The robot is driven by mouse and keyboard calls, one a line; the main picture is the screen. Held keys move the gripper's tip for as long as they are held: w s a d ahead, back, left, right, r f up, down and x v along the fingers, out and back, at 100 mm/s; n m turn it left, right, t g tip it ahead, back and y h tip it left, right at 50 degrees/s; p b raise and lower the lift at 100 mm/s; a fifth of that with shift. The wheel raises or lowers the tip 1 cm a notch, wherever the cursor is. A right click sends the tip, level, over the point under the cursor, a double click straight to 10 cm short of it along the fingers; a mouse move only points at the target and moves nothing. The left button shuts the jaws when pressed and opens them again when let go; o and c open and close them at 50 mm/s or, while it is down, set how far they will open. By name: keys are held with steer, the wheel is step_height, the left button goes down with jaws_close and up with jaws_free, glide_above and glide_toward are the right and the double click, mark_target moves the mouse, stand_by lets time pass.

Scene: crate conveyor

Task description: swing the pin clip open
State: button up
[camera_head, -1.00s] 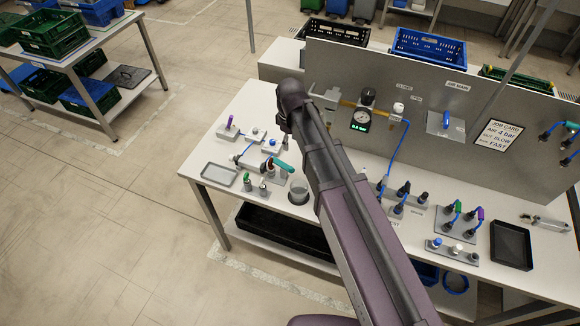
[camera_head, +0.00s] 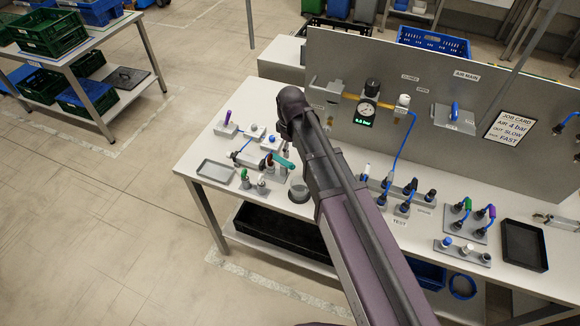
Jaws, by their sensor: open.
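I cannot make out the pin clip for certain; the parts at this size are too small to tell. A small fixture (camera_head: 250,158) with a cylinder and fittings stands on the left part of the bench. A purple-topped piece (camera_head: 228,117) stands upright on a small base behind it. A teal handle (camera_head: 283,162) with a red part beside it lies at the fixture's right. My arm reaches up from the lower right, and its wrist is over the bench just right of the fixture. My gripper is hidden behind the wrist and forearm.
The bench (camera_head: 207,143) carries a grey tray (camera_head: 215,172), a round cup (camera_head: 299,190) and a black tray (camera_head: 524,246). A grey upright panel (camera_head: 440,85) with a gauge (camera_head: 366,108) and blue hose closes off the back.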

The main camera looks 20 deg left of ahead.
mark_target(291, 164)
steer(key=shift+f+b, duration=3.4)
steer(key=shift+f, duration=0.3)
